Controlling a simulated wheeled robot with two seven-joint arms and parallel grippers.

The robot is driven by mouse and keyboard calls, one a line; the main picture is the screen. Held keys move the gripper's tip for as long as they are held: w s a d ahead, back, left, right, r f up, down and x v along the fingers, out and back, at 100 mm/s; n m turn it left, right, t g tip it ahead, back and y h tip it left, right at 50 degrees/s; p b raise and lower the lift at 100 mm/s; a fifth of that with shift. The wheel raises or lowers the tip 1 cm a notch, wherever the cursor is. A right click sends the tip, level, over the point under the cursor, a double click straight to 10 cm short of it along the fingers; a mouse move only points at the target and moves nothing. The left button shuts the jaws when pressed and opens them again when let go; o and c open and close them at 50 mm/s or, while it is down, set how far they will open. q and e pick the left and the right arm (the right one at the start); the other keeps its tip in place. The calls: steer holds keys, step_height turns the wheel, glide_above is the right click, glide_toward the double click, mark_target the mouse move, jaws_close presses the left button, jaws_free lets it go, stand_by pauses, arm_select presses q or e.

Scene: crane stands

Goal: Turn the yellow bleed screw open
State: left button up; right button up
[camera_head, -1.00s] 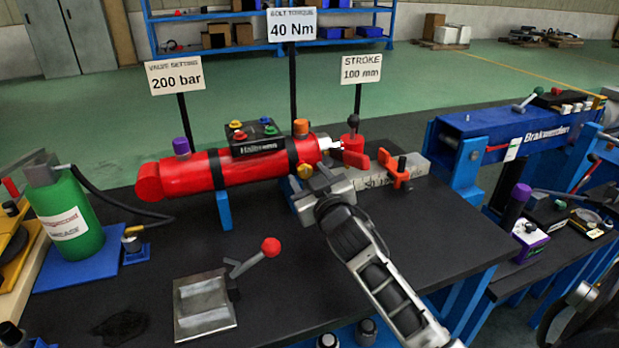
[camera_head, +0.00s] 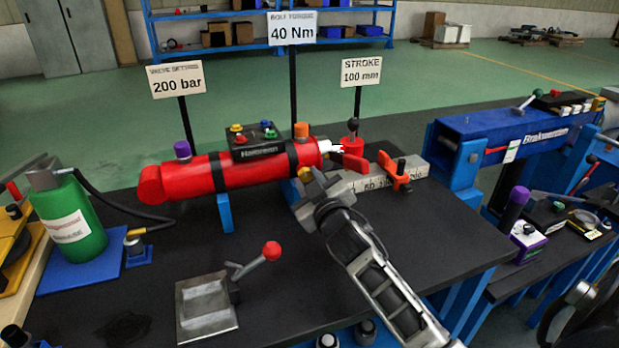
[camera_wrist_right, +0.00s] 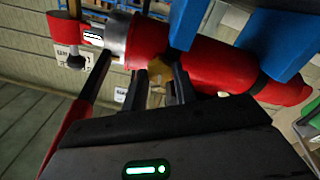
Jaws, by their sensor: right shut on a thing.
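The yellow bleed screw (camera_head: 305,173) sits low on the front side of the red cylinder (camera_head: 245,171), near its rod end. My right gripper (camera_head: 308,181) is at the screw, below the cylinder. In the right wrist view the screw (camera_wrist_right: 158,72) shows dimly between the two dark fingers (camera_wrist_right: 160,90), against the red cylinder body (camera_wrist_right: 215,68). The right gripper is shut on it, and the fingers hide part of it. My left gripper is not in view.
A lever with a red knob (camera_head: 271,251) stands on a metal plate in front. A green bottle (camera_head: 70,220) with a black hose is at left. An orange clamp (camera_head: 396,173) sits on the ruler bar. Sign posts stand behind.

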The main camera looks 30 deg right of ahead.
steer(key=shift+n+p, duration=0.35)
steer(key=shift+n, duration=0.55)
steer(key=shift+n+p, duration=0.3)
steer(key=shift+n, duration=0.7)
steer(key=n, duration=0.2)
steer(key=shift+n+p, duration=0.3)
steer(key=shift+p, duration=0.05)
steer(key=n, duration=0.2)
steer(key=shift+n+p, duration=0.35)
steer(key=shift+n, duration=0.05)
steer(key=n, duration=0.3)
steer(key=shift+n+p, duration=0.3)
steer(key=shift+p, duration=0.05)
steer(key=n, duration=0.3)
steer(key=shift+p, duration=0.35)
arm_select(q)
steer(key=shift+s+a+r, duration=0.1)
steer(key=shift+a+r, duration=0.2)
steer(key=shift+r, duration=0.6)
arm_select(e)
steer(key=shift+n, duration=0.4)
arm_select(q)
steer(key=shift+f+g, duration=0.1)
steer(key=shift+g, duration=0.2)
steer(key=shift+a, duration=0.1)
